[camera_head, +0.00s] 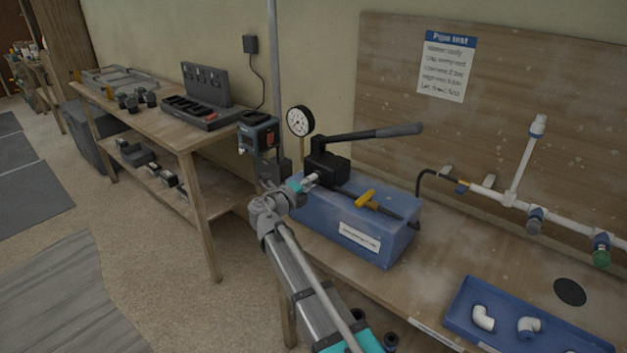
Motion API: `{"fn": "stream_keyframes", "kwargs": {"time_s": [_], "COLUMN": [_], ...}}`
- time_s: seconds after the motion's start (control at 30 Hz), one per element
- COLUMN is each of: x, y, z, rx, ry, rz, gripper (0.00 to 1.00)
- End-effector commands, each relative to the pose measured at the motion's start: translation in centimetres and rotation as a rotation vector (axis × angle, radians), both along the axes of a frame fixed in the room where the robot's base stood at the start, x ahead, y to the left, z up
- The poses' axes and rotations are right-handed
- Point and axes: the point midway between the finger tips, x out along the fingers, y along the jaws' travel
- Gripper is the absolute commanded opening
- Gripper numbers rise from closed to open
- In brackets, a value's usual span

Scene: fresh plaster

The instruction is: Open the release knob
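The pressure test pump is a blue tank (345,222) with a black pump body (327,167) on top and a long black handle (372,134) reaching right. A round white gauge (299,121) stands at its left. A yellow lever-like part (366,198) lies on the tank top, right of the pump body. I cannot tell whether it is the release knob; no other knob shows clearly. My gripper (312,180) is at the left front of the pump body, very close to it. Its fingers are too small to tell open from shut, and any contact is unclear.
The pump stands on a wooden bench against a wooden backboard (560,110). White pipework (510,198) runs along the right. A blue tray (500,325) with white elbows lies front right.

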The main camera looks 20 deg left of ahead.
Motion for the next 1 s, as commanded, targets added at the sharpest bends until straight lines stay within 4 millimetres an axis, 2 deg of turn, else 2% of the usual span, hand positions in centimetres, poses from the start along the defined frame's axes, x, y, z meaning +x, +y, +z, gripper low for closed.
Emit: {"fn": "stream_keyframes", "kwargs": {"time_s": [0.03, 0.2, 0.67, 1.0], "x": [0.1, 0.1, -0.3, -2.7], "y": [0.1, 0.0, 0.1, 1.1], "z": [0.1, 0.0, 0.0, 0.0], "rx": [-0.001, 0.000, 0.002, 0.002], "ry": [-0.002, -0.001, -0.001, -0.001], "rz": [0.002, 0.001, 0.001, 0.002], "gripper": [0.26, 0.57, 0.57, 0.57]}}
